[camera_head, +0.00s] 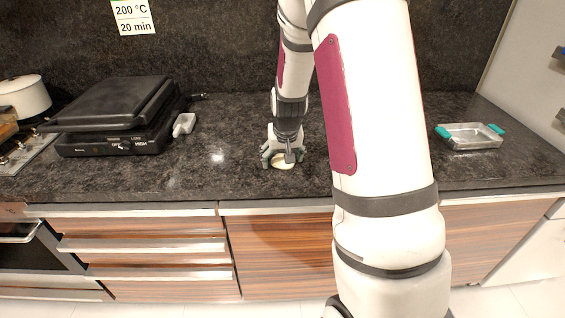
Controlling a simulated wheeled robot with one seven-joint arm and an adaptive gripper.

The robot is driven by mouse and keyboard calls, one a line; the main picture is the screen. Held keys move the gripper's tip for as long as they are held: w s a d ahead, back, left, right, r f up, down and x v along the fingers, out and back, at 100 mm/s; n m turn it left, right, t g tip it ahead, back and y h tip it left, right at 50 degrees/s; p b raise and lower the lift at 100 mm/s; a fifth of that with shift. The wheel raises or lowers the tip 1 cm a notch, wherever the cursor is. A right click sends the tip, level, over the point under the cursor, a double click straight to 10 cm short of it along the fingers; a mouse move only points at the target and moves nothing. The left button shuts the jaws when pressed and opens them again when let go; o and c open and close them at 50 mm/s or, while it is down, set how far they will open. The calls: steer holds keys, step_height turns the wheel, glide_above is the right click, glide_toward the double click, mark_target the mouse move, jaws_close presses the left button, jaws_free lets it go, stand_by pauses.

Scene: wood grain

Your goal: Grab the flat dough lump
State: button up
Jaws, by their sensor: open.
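The flat dough lump (281,163) is a small, pale, flattened piece on the dark counter (230,180), near the middle of the view. My gripper (283,158) points down over the dough lump. Its fingers are open, one to the left and one to the right of the dough. The gripper hides part of the dough, and I cannot tell whether the fingers touch it.
A black electric grill (115,115) stands on the left, with a small light-grey object (184,124) beside it. A white pot (26,96) is at the far left. A glass dish (470,136) with teal handles sits on the right. The counter around my gripper is clear.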

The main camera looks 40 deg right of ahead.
steer(key=c, duration=1.3)
steer(key=shift+r, duration=0.1)
